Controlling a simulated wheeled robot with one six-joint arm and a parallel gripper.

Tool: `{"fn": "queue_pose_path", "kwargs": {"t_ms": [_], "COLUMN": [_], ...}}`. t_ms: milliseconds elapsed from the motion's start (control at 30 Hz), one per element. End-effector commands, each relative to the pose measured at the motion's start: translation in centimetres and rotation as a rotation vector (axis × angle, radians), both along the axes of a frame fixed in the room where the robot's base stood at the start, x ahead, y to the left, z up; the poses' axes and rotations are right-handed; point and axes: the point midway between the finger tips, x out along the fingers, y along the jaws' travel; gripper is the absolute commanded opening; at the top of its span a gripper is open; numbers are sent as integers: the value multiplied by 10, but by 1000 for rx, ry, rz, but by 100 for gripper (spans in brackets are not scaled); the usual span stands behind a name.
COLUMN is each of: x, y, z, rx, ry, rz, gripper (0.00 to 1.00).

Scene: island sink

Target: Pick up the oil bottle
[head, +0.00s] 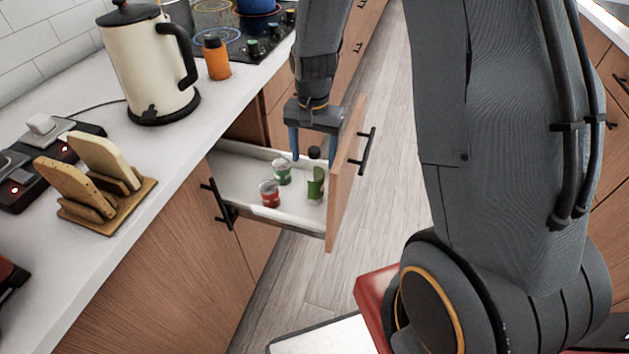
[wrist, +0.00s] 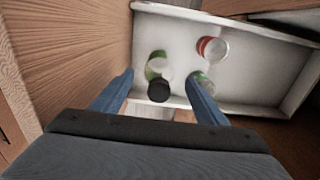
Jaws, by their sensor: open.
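The oil bottle (head: 316,185), green with a dark cap, stands in the open drawer (head: 238,179), close to its front panel. In the wrist view the bottle (wrist: 157,68) appears between the two blue fingers, its black cap toward me. My gripper (head: 314,154) points down into the drawer, open and empty, its fingers on either side of the cap. In the wrist view my gripper (wrist: 160,78) shows a gap on both sides of the bottle. I cannot tell exactly how far the fingertips reach down beside it.
A red-and-white can (head: 269,194) and a green-and-white can (head: 282,171) stand in the drawer; the green one (wrist: 203,81) lies near the right finger in the wrist view. The drawer's front panel (head: 346,172) rises close beside my gripper. A kettle (head: 148,65) stands on the counter.

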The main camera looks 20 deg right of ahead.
Motion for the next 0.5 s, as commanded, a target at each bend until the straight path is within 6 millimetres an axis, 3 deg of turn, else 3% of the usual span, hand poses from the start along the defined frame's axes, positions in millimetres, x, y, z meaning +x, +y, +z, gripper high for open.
{"fn": "queue_pose_path", "kwargs": {"t_ms": [300,500], "x": [2,3], "y": [-3,-3], "z": [-38,-48], "rx": [0,0], "ry": [2,0], "rz": [0,1], "gripper": [67,67]}}
